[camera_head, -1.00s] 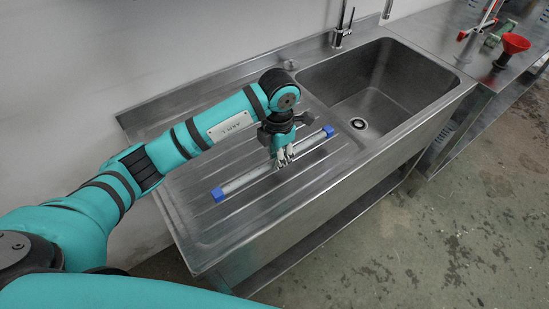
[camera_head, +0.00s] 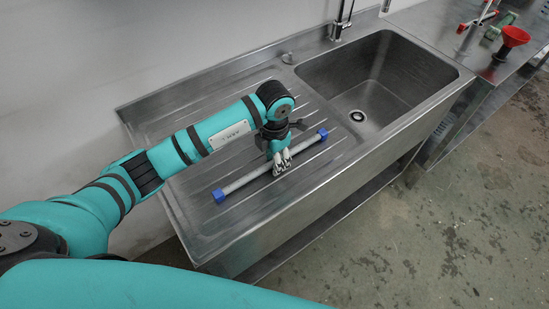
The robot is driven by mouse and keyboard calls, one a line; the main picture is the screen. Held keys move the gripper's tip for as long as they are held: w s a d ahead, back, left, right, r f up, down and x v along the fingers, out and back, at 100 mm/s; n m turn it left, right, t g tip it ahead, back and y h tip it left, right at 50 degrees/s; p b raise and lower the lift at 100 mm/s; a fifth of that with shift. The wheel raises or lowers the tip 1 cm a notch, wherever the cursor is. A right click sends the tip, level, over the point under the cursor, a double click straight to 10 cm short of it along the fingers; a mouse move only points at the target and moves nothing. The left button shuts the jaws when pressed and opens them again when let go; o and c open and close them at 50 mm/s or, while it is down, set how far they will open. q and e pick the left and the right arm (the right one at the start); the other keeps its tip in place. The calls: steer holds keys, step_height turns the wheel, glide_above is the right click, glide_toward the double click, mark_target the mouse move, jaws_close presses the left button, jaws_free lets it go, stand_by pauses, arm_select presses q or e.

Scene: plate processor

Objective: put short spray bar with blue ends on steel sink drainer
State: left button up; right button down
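The short spray bar (camera_head: 247,178) is a grey tube with a blue block at each end. It lies along the ribbed steel sink drainer (camera_head: 190,207), or just above it; I cannot tell whether it touches. My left gripper (camera_head: 282,170) points down over the bar, right of its middle, with its fingers at the tube. The fingers look close together, but whether they still grip the tube is not clear. My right gripper is not in view.
The sink basin (camera_head: 374,85) is right of the drainer, with a tap (camera_head: 342,21) behind it. A steel counter to the right carries a red funnel (camera_head: 514,37) and other red and green items. A wall runs behind the drainer.

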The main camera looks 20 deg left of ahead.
arm_select(q)
steer(key=shift+r, duration=0.1)
steer(key=shift+r+p, duration=0.2)
steer(key=shift+p, duration=0.1)
step_height(320, 180, up, 12)
steer(key=b, duration=0.3)
steer(key=shift+b, duration=0.35)
steer(key=shift+f, duration=0.15)
stand_by(0.9)
